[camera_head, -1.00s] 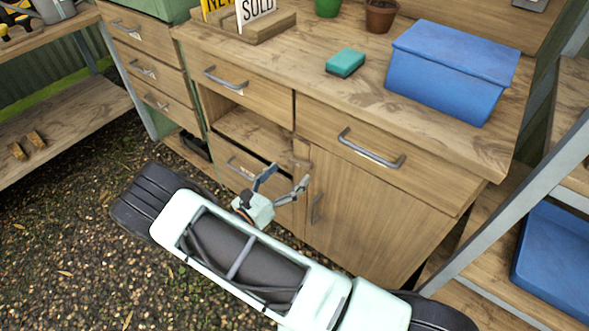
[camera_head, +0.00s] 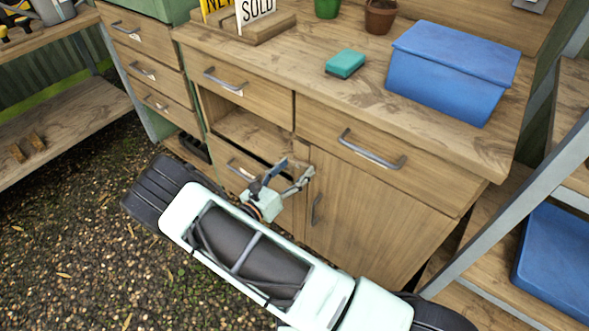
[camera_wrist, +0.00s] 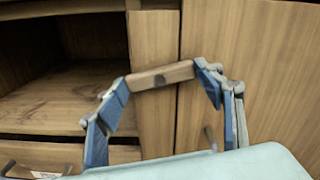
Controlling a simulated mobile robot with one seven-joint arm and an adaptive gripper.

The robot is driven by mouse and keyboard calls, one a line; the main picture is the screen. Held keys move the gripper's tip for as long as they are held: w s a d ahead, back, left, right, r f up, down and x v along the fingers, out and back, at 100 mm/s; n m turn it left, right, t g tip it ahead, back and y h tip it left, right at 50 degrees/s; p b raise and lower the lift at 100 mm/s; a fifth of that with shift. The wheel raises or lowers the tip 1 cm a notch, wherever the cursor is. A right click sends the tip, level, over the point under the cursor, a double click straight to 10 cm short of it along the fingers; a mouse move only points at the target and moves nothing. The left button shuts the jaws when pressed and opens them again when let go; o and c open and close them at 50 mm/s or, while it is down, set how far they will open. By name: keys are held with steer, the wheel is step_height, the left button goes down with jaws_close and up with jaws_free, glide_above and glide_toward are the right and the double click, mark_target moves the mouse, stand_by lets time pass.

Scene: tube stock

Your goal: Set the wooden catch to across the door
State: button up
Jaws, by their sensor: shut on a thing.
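The wooden catch (camera_wrist: 172,73) is a small brown bar with a dark pivot spot at its middle, in the wrist view. It lies nearly level, its right end a little higher, and reaches from the upright post (camera_wrist: 153,35) over the seam onto the door's edge. The cupboard door (camera_wrist: 250,75) looks closed; it also shows in the head view (camera_head: 370,220). My gripper (camera_wrist: 163,76) has one blue finger at each end of the catch and is shut on it. In the head view my gripper (camera_head: 296,167) is in front of the post and mostly hides the catch.
An open shelf space (camera_wrist: 75,95) is left of the post, above a drawer (camera_wrist: 40,155). A blue box (camera_head: 445,80) and green sponge (camera_head: 345,63) sit on the worktop. A metal shelf frame (camera_head: 500,230) stands at right.

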steer(key=shift+m, duration=1.6)
steer(key=o, duration=1.2)
steer(key=shift+c, duration=0.2)
steer(key=v, duration=1.2)
